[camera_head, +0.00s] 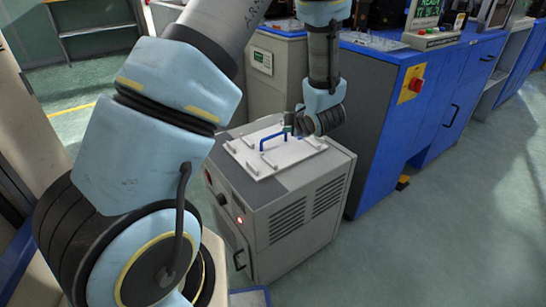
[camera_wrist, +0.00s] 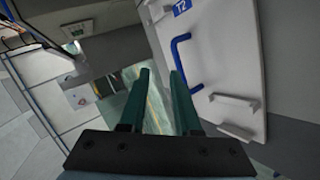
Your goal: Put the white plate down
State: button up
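The white plate (camera_head: 290,155) lies flat on top of a grey box-shaped machine (camera_head: 305,207). It has a blue handle (camera_head: 272,136) and small white brackets near its edges. In the wrist view the plate (camera_wrist: 228,62) is at the right, with a "T2" label and the blue handle (camera_wrist: 192,64). My gripper (camera_head: 288,128) is low over the plate, close to the handle. In the wrist view its two green fingers (camera_wrist: 160,74) are apart with nothing visible between them. The handle shows to the right of the right finger; whether they touch is unclear.
A blue cabinet (camera_head: 375,125) with a red switch (camera_head: 416,85) stands behind and right of the machine. A grey unit with a small display (camera_head: 262,61) is behind it. Green floor (camera_head: 445,235) is clear at the right.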

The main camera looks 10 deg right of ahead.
aim_at(276, 136)
jog(key=s+f+n+t+y, duration=0.1)
jog(key=f+n, duration=0.1)
jog(key=s+d+f+n+t+y+b, duration=0.1)
jog(key=s+f+n+y, duration=0.1)
jog(key=shift+s, duration=0.25)
jog(key=x, duration=0.5)
jog(key=shift+b, duration=0.4)
jog(key=shift+a+b+x, duration=0.15)
jog(key=shift+x, duration=1.2)
jog(key=shift+a+b+x, duration=0.15)
jog(key=shift+a+x, duration=0.05)
jog(key=shift+x, duration=1.1)
jog(key=shift+s, duration=0.1)
grip_shut()
